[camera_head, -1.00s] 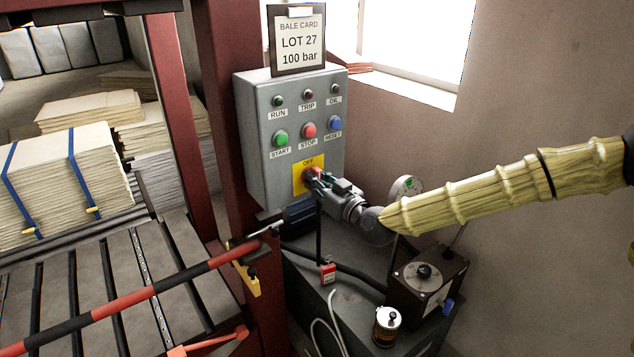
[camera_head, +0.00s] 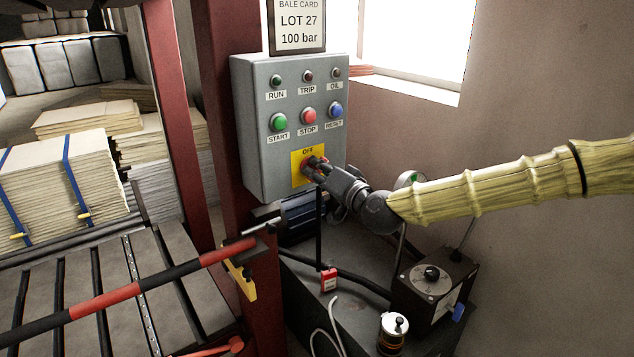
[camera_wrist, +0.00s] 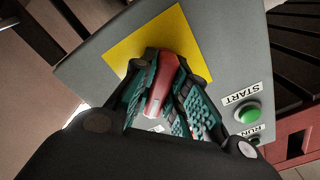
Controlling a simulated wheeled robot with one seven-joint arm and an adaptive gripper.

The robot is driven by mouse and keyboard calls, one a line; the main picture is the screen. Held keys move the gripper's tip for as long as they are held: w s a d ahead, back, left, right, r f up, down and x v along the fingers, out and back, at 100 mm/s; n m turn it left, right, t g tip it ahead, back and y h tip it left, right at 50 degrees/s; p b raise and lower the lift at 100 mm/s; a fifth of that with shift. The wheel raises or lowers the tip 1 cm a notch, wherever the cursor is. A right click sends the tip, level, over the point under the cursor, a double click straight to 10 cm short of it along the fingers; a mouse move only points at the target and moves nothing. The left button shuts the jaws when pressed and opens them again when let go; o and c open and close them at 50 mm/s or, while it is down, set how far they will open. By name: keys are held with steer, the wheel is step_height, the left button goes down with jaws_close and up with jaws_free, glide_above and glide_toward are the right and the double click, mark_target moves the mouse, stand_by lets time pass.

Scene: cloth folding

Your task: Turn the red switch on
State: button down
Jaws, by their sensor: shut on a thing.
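The red switch (camera_wrist: 158,92) sits on a yellow plate (camera_head: 299,172) marked OFF, low on the front of a grey control box (camera_head: 262,153). In the wrist view its red handle lies between the two green-padded fingers of my gripper (camera_wrist: 163,95), which is shut on it. In the head view my gripper (camera_head: 316,166) reaches the plate from the right and hides most of the switch. The ON marking is not visible in either view.
Above the switch are a green START button (camera_head: 278,122), a red STOP button (camera_head: 308,115) and a blue RESET button (camera_head: 335,110). A red post (camera_head: 222,100) stands left of the box. A black box with a dial (camera_head: 432,283) stands below my arm.

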steer(key=m+b, duration=0.4)
steer(key=m, duration=0.1)
steer(key=shift+w+d+f, duration=0.1)
steer(key=shift+f, duration=0.1)
steer(key=shift+r+m+b, duration=0.15)
steer(key=shift+m+b, duration=1.05)
steer(key=shift+m, duration=0.5)
steer(key=shift+r, duration=0.1)
steer(key=c, duration=1.4)
jaws_free()
steer(key=shift+d, duration=0.1)
steer(key=v, duration=1.2)
